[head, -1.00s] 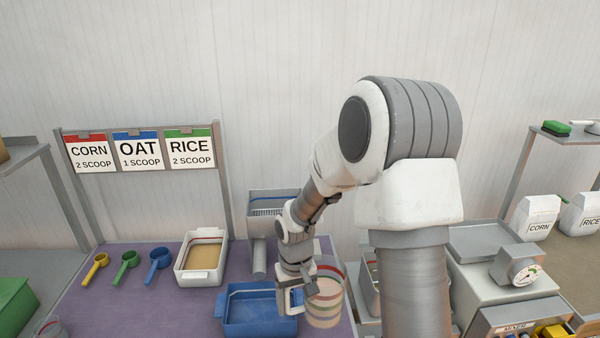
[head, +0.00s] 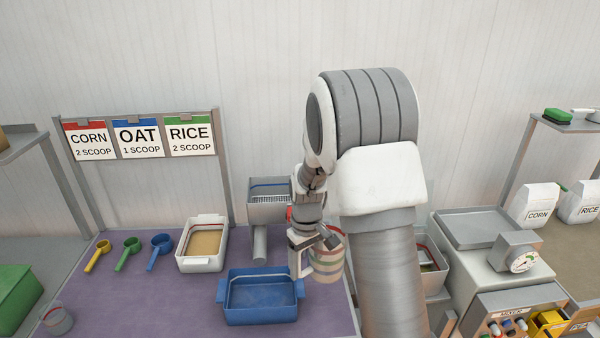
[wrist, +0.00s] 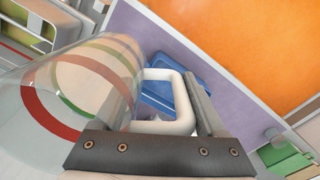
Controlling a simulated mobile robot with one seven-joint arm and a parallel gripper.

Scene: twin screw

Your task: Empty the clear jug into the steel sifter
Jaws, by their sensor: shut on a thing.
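The clear jug (head: 329,258) has coloured bands and a white handle, and something tan shows through its wall in the head view. My gripper (head: 316,242) is shut on its handle and holds it right of the blue tray, near the bench's right side. The wrist view shows the jug (wrist: 75,95) at left, with its white handle (wrist: 188,98) at the gripper fingers. The steel sifter (head: 267,213), a grey box with a mesh, stands at the back of the bench, left of and behind the jug. My wrist partly hides its right side.
A blue tray (head: 261,313) sits in front of the sifter. A white tray (head: 187,265) of tan grain lies left of it, beside yellow, green and blue scoops. A second clear cup (head: 58,321) stands front left. A mixer (head: 512,310) stands right.

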